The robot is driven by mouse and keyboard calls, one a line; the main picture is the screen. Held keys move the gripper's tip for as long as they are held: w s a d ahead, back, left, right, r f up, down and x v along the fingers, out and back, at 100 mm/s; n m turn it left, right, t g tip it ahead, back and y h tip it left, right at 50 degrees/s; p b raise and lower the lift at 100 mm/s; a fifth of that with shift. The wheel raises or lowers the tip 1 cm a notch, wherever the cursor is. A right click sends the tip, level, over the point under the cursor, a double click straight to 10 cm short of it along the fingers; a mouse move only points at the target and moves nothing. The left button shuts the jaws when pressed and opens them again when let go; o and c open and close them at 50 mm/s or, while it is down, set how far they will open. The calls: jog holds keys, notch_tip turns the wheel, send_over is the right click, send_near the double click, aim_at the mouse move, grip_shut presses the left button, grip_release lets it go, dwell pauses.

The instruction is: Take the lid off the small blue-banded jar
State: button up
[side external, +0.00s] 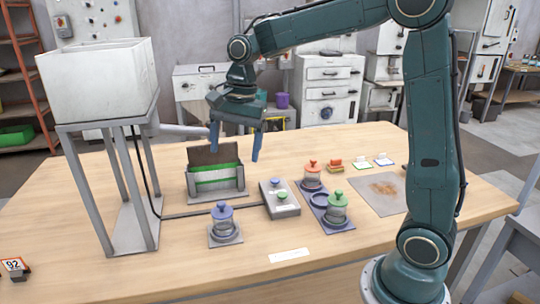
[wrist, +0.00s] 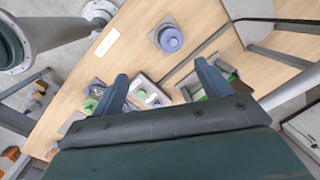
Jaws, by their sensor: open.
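The small blue-banded jar (side external: 222,229) stands upright on a grey square plate left of centre on the table. Its blue knobbed lid (side external: 222,212) sits on top. In the wrist view the lid (wrist: 170,39) shows from above, beyond my fingertips. My gripper (side external: 235,150) is open and empty, fingers pointing down, well above the table and apart from the jar. Both fingers also show in the wrist view (wrist: 161,71).
A blue tray (side external: 325,215) holds an orange-lidded jar (side external: 312,174) and a green-lidded jar (side external: 337,208). A grey box with two knobs (side external: 279,205) stands between the jars. A bag holder (side external: 216,182) is behind, and a hopper stand (side external: 118,185) is at left.

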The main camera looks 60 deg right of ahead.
jog(key=w+f+m, duration=0.1)
jog(key=w, duration=0.1)
jog(key=w+d+f+m+g, duration=0.1)
jog(key=w+f+m, duration=0.1)
jog(key=shift+w+d+f, duration=0.1)
jog(key=shift+w+f, duration=0.05)
jog(key=shift+f, duration=0.15)
jog(key=shift+f, duration=0.1)
send_over(222, 202)
jog(key=d, duration=0.1)
notch_tip(222, 202, down, 8)
jog(key=shift+d+r, duration=0.1)
jog(key=shift+r, duration=0.05)
jog(key=shift+f, duration=0.3)
jog(key=shift+a+f, duration=0.2)
jog(key=shift+f, duration=0.65)
jog(key=shift+a+f, duration=0.15)
jog(key=shift+f, duration=0.7)
jog(key=shift+a+f, duration=0.2)
jog(key=shift+f, duration=0.65)
jog(key=c, duration=1.1)
